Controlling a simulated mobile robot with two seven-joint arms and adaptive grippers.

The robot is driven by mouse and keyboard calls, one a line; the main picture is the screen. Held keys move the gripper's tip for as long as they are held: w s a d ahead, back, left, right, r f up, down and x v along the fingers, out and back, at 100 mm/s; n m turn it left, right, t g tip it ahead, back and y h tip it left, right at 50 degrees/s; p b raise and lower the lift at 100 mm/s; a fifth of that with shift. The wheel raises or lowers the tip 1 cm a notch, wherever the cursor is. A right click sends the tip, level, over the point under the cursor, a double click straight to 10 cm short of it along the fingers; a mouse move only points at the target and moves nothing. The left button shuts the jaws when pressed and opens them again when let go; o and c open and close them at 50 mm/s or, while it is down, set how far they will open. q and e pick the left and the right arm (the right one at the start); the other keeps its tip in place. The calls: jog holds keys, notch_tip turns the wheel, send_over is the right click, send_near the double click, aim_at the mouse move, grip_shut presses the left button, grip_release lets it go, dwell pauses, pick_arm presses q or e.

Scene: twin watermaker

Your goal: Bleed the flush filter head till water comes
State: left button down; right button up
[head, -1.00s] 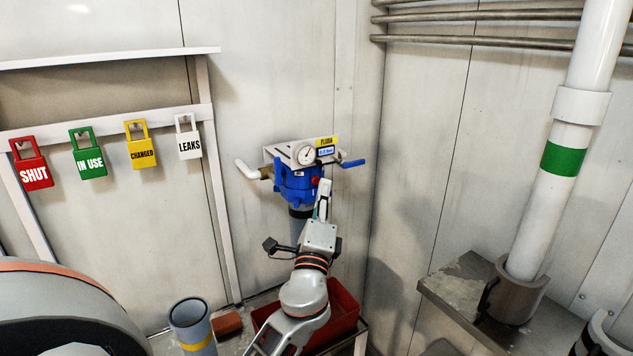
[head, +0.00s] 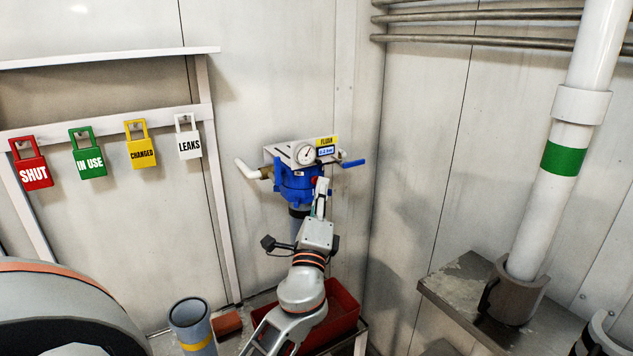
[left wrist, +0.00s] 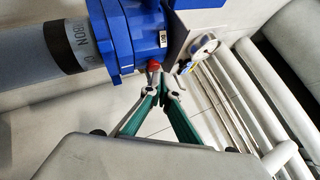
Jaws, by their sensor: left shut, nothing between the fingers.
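The blue flush filter head (head: 296,187) is mounted on the wall bracket under a yellow FLUSH label (head: 326,141). It carries a red button (head: 315,180) on its right side. The red button also shows in the left wrist view (left wrist: 153,66). My left gripper (head: 321,184) is shut and empty, with its tips right at the button. In the left wrist view the fingertips (left wrist: 160,82) are just below the button; I cannot tell if they touch it. No water shows. My right gripper is not in view.
A round gauge (head: 305,154) and a small display (head: 326,151) sit above the head, with a blue lever (head: 353,163) at right. A red bin (head: 345,309) stands below. A grey cylinder (head: 192,322) stands left of it. Tags hang on the left wall.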

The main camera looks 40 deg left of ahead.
pick_arm(q)
jog(key=shift+w+a, duration=0.2)
jog(key=shift+a, duration=0.25)
dwell(1.7)
jog(key=shift+d, duration=0.1)
jog(key=shift+s+d, duration=0.35)
jog(key=shift+d, duration=0.4)
jog(key=d, duration=0.1)
jog(key=s+d, duration=0.1)
jog(key=d, duration=0.1)
jog(key=s+d+b, duration=0.1)
jog(key=shift+d, duration=0.3)
dwell(0.5)
